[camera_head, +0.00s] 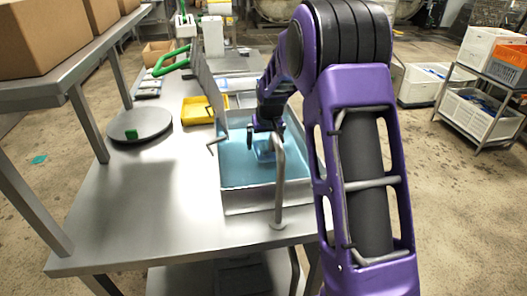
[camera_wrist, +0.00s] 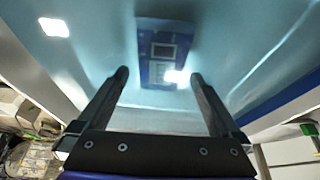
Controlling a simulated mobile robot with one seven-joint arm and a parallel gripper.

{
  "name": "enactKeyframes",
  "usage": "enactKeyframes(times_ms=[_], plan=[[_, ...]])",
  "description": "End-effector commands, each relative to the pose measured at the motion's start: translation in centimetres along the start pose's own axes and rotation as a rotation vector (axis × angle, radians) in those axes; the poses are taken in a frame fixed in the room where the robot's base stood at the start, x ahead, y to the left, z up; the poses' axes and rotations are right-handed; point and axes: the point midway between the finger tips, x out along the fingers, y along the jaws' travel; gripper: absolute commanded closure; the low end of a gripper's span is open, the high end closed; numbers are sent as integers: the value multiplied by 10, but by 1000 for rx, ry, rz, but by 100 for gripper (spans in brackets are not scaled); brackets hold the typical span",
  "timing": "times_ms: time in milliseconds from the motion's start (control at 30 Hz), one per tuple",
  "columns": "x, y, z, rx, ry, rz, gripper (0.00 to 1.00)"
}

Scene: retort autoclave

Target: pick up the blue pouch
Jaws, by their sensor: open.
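The blue pouch (camera_wrist: 165,32) lies flat in the pale blue basin, with a printed label and a bright glare spot on it. In the head view the pouch (camera_head: 266,155) shows partly below my gripper (camera_head: 263,138), in the basin (camera_head: 250,199). In the wrist view my gripper (camera_wrist: 160,76) has its two fingers wide apart, with nothing between them. The pouch appears ahead of the fingertips, roughly centred between them. I cannot tell the exact height of the fingers above it.
A bent metal tap (camera_head: 279,180) rises at the basin's near edge, close to my arm. A yellow tray (camera_head: 198,110) and a round plate (camera_head: 140,127) with a green block (camera_head: 131,134) are left of the basin. A shelf with cardboard boxes (camera_head: 40,35) overhangs the left.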

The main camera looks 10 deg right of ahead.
Motion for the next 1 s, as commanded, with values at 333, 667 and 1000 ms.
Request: enactKeyframes(times_ms=[333, 667, 1000], plan=[[13, -1, 0, -1, 0, 0, 0], [13, -1, 0, -1, 0, 0, 54], [13, -1, 0, -1, 1, 0, 94]])
